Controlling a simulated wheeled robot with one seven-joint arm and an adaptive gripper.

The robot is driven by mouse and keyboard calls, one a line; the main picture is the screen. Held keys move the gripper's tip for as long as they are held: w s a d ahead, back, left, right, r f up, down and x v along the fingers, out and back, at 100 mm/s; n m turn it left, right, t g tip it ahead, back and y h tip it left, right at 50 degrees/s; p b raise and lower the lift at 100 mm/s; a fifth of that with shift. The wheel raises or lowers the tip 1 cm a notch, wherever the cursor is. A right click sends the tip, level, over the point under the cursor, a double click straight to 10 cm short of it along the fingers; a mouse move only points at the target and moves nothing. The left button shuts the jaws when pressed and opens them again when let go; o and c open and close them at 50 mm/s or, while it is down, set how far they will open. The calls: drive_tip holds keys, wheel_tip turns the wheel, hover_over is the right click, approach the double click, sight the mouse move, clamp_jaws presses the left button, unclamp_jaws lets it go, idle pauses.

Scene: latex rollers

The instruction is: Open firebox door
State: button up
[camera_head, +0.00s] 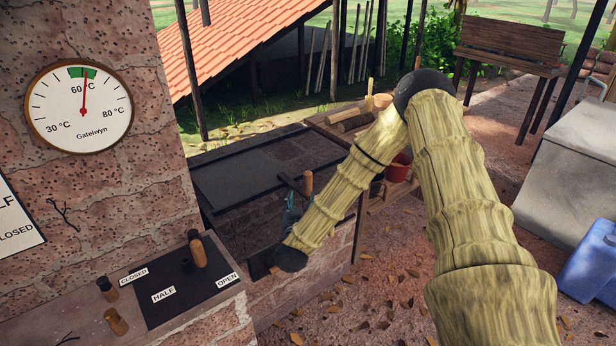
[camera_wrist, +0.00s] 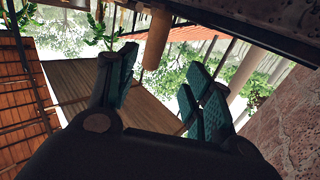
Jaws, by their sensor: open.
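The firebox is a brick block with a dark metal panel (camera_head: 265,172) across its top, in the middle of the head view. I cannot tell from this angle whether this panel is the door. A dark bar with an upright wooden handle (camera_head: 307,183) stands out beside it. My gripper (camera_head: 291,212) is near this handle, mostly hidden behind my forearm; its teal fingers just show. In the wrist view my gripper (camera_wrist: 163,75) has its teal fingers spread apart. A wooden handle (camera_wrist: 157,42) appears beyond and between the fingers, with no visible contact.
At the left, a brick ledge carries a black plate (camera_head: 180,292) marked CLOSED, HALF and OPEN, with a wooden-handled lever (camera_head: 198,250). A round thermometer (camera_head: 81,108) hangs on the brick wall. A wooden shelf (camera_head: 345,130) holds logs. A blue container (camera_head: 590,262) stands at the right.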

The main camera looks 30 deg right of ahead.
sight(307, 181)
drive_tip(key=shift+h, duration=0.3)
drive_tip(key=p+x, duration=0.1)
drive_tip(key=x, duration=0.3)
drive_tip(key=r+x, duration=0.1)
drive_tip(key=x, duration=0.2)
drive_tip(key=p+x, duration=0.1)
drive_tip(key=x, duration=0.3)
drive_tip(key=shift+d+r+p, duration=0.15)
drive_tip(key=shift+d+p, duration=0.2)
drive_tip(key=shift+d, duration=0.15)
drive_tip(key=shift+c, duration=0.2)
clamp_jaws()
